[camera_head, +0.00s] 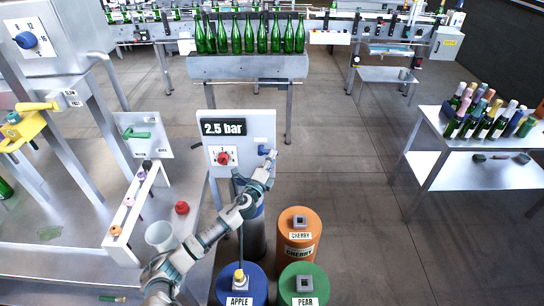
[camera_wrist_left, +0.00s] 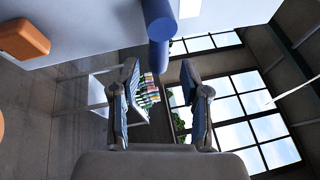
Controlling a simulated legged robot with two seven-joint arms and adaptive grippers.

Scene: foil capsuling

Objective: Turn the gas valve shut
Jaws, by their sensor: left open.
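The gas valve is a blue handle (camera_head: 266,152) on the right side of a pale panel (camera_head: 262,128) with a "2.5 bar" display. In the left wrist view, the blue handle (camera_wrist_left: 158,28) comes down from the top, and its end lies between the fingertips in the picture. My left gripper (camera_head: 267,166) is at the panel, just below the handle, partly hiding that area. In the wrist view, the left gripper (camera_wrist_left: 159,72) has its two fingers apart, with visible space on both sides of the handle. I see no contact. My right gripper is not in view.
A red knob (camera_head: 224,158) is on the same panel. Orange (camera_head: 299,238), blue (camera_head: 241,283) and green (camera_head: 304,286) cylinders stand below, near my left arm. Green bottles (camera_head: 249,34) line a conveyor behind. A bottle table (camera_head: 431,155) is at right; the floor between is clear.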

